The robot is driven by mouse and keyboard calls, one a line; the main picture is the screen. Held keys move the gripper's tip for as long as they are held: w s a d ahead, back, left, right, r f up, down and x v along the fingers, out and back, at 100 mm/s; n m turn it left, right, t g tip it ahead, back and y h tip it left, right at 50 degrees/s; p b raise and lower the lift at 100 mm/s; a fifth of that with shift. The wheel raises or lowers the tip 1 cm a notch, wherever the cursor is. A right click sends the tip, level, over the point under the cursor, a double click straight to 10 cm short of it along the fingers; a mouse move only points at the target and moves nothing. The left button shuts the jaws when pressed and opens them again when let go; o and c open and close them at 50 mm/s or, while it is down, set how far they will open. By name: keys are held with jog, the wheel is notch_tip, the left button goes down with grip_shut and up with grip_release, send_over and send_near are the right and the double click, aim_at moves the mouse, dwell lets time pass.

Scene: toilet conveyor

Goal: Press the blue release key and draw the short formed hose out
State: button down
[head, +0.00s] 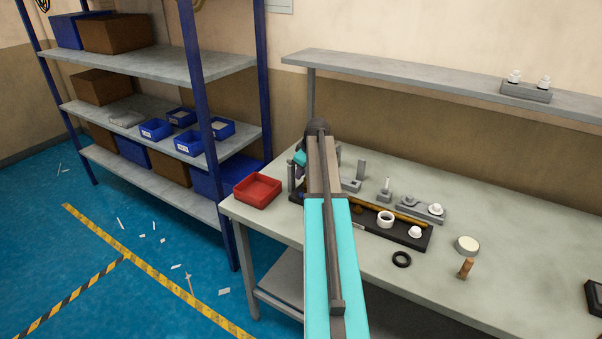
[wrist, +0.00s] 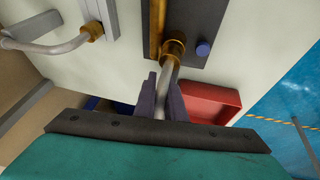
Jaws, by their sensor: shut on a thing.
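In the wrist view my gripper (wrist: 162,98) is shut on the short formed hose (wrist: 167,76), a pale grey bent tube. The hose's upper end meets a brass-coloured collar (wrist: 174,46) on a dark plate (wrist: 210,22). The blue release key (wrist: 203,48), a small round button, sits just right of the collar and is apart from my fingers. The hose's lower end is hidden behind the fingers and gripper body.
A second grey tube (wrist: 50,46) with a brass collar lies at the left of the wrist view. A red bin (head: 258,190) stands at the bench's left corner. A black ring (head: 402,259) and a brown-handled piece (head: 466,268) lie on the bench (head: 520,240), whose front right is mostly clear.

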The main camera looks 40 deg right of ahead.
jog(key=shift+w+r+p, duration=0.1)
jog(key=shift+r+p, duration=0.35)
jog(key=shift+r, duration=0.65)
dwell(1.1)
jog(key=shift+r, duration=0.35)
jog(key=shift+w+r+p, duration=0.1)
jog(key=shift+r+p, duration=0.4)
jog(key=shift+r, duration=0.45)
